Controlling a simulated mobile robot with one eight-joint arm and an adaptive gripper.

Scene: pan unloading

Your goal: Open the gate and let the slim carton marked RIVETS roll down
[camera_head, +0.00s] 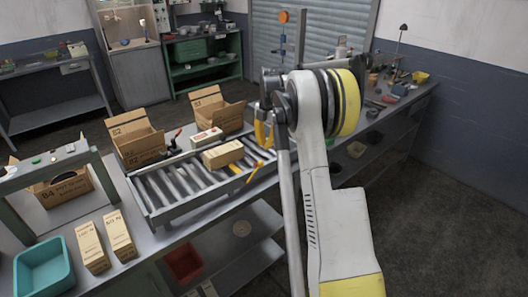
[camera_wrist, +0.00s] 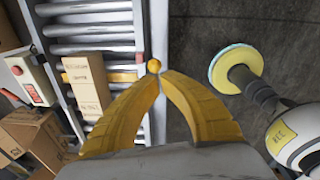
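A slim tan carton (camera_head: 222,154) lies on the roller conveyor (camera_head: 160,207). It also shows in the wrist view (camera_wrist: 88,84), with print too small to read surely. A yellow bar, seemingly the gate (camera_head: 256,172), lies close beside the carton; in the wrist view the yellow bar (camera_wrist: 122,77) runs toward a round yellow knob (camera_wrist: 154,66) at the conveyor's side rail. My gripper (camera_wrist: 162,76) has its curved yellow fingertips almost together just by the knob, with nothing visible held between them. In the head view my gripper (camera_head: 262,136) is partly hidden by my arm.
Open boxes (camera_head: 137,138) stand at the conveyor's far side, beside a control box with red parts (camera_wrist: 32,80). Two slim cartons (camera_head: 92,248) and a teal tray (camera_head: 44,268) are on the front left bench. A cluttered bench (camera_head: 385,105) stands behind my arm.

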